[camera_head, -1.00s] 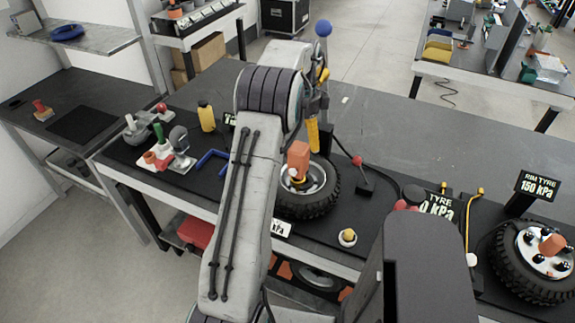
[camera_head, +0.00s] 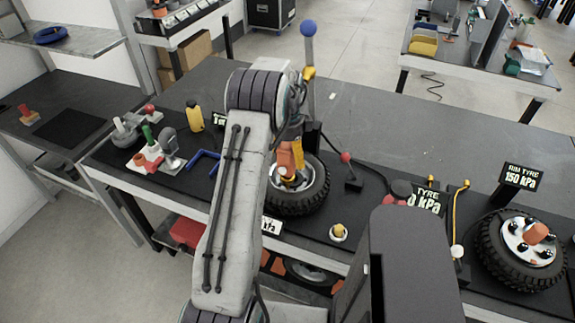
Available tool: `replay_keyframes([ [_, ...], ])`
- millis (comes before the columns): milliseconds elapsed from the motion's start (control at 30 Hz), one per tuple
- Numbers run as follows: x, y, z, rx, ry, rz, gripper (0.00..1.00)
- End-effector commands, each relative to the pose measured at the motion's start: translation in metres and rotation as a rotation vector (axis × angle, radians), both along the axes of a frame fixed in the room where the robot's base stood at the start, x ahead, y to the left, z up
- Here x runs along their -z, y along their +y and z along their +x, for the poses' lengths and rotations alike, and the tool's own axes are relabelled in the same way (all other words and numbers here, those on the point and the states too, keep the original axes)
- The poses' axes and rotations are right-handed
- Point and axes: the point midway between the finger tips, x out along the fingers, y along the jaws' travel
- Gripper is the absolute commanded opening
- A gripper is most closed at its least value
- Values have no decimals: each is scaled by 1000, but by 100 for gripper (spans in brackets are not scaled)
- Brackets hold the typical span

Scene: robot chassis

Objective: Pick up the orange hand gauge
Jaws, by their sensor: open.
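The orange hand gauge (camera_head: 286,160) appears as an orange block standing over the hub of the left tyre (camera_head: 312,195), partly covered by my arm's end. My gripper (camera_head: 295,143) is open and hangs from the wrist close above and beside the orange block. It is mostly hidden behind my arm, so I cannot tell whether its fingers touch the block or are around it.
A pole with a blue ball (camera_head: 309,27) stands just behind my wrist. A red-knobbed lever (camera_head: 346,158) is to the right of the tyre. Another tyre (camera_head: 490,255) lies at the far right. A yellow bottle (camera_head: 194,117) stands at left. The back of the table is clear.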

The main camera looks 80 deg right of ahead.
Motion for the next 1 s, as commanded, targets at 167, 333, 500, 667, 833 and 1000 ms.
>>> replay_keyframes([
  [167,0,0,0,0,0,0,82],
  [333,0,0,0,0,0,0,67],
  [500,0,0,0,0,0,0,52],
  [667,0,0,0,0,0,1,38],
  [833,0,0,0,0,0,1,23],
  [1000,-1,0,0,0,0,-1,20],
])
